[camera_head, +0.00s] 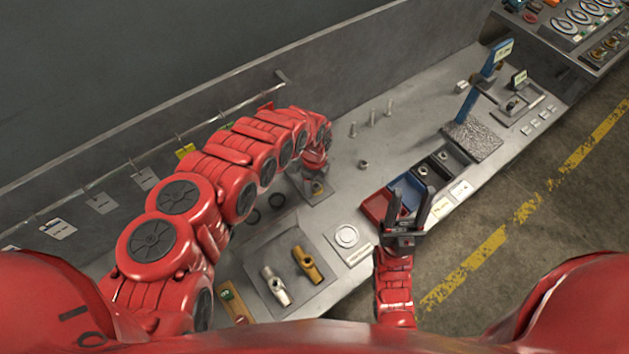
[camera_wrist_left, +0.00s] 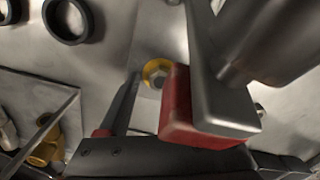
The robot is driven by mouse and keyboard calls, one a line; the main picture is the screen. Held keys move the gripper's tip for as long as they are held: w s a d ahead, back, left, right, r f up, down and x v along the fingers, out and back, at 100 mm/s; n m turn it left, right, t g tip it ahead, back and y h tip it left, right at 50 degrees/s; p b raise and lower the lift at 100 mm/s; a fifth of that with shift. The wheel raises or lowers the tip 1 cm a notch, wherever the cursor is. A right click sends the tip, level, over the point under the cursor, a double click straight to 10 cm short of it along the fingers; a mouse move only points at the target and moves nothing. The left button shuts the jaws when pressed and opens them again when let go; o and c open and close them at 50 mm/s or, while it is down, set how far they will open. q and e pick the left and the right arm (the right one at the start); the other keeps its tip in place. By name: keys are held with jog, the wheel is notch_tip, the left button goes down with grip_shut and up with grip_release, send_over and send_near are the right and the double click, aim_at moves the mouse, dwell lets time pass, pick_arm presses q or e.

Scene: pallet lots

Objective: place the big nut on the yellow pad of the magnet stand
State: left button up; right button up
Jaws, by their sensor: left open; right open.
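A silver hex nut (camera_wrist_left: 157,79) lies on the round yellow pad (camera_wrist_left: 149,68) in the left wrist view, with yellow showing around it. The magnet stand's plate (camera_head: 327,196) is on the bench below my left gripper (camera_head: 316,166) in the head view. My left gripper is open; one dark finger shows beside the pad. My right gripper (camera_head: 409,201) is open and empty, near the bench's front edge by the bins.
A loose nut (camera_head: 363,164) and upright bolts (camera_head: 371,118) stand farther along the bench. Red, blue and black bins (camera_head: 376,207) are to the right. Black rings (camera_head: 278,200) and a tray with valves (camera_head: 319,262) lie nearby. A wall closes the back.

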aim_at(314, 185)
pick_arm(q)
jog(key=shift+r, duration=0.65)
notch_tip(314, 185, up, 11)
jog(key=b, duration=0.1)
dwell(0.4)
